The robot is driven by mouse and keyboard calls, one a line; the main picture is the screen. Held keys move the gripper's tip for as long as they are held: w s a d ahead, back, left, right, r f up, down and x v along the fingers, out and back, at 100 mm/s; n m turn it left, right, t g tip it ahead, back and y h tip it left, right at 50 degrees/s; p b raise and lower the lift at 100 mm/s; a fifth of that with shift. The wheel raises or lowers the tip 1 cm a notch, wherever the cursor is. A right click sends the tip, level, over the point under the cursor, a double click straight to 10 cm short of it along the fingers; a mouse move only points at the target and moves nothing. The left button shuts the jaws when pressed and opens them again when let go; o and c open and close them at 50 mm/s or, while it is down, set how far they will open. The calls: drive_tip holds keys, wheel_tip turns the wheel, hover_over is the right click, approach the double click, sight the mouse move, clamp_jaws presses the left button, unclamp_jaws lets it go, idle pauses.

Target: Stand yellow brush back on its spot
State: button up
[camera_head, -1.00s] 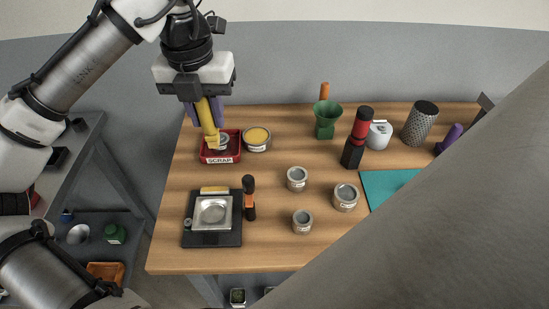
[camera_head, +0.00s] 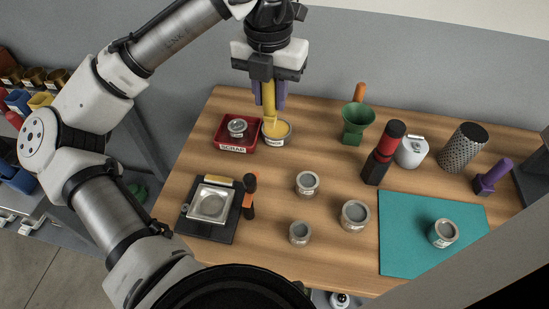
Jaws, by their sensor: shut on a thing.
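The yellow brush (camera_head: 269,106) hangs upright in my gripper (camera_head: 269,92), which is shut on it. The brush points down in front of or just above an open tin (camera_head: 278,139) with yellow contents; whether its lower end touches the tin or the contents I cannot tell. The purple fingers sit on both sides of the brush's upper part. No marked spot for the brush can be made out.
A red SCRAP tray (camera_head: 220,147) holding a small tin stands left of the brush. A scale (camera_head: 190,223) is front left. Bare wood lies before the tray.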

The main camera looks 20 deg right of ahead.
sight(270, 115)
wheel_tip(270, 115, down, 17)
drive_tip(key=shift+f, duration=0.1)
idle(0.3)
drive_tip(key=o, duration=0.5)
drive_tip(key=shift+f, duration=0.1)
drive_tip(key=o, duration=0.5)
wheel_tip(270, 115, up, 12)
drive_tip(key=shift+a+r, duration=0.1)
drive_tip(key=shift+r, duration=0.1)
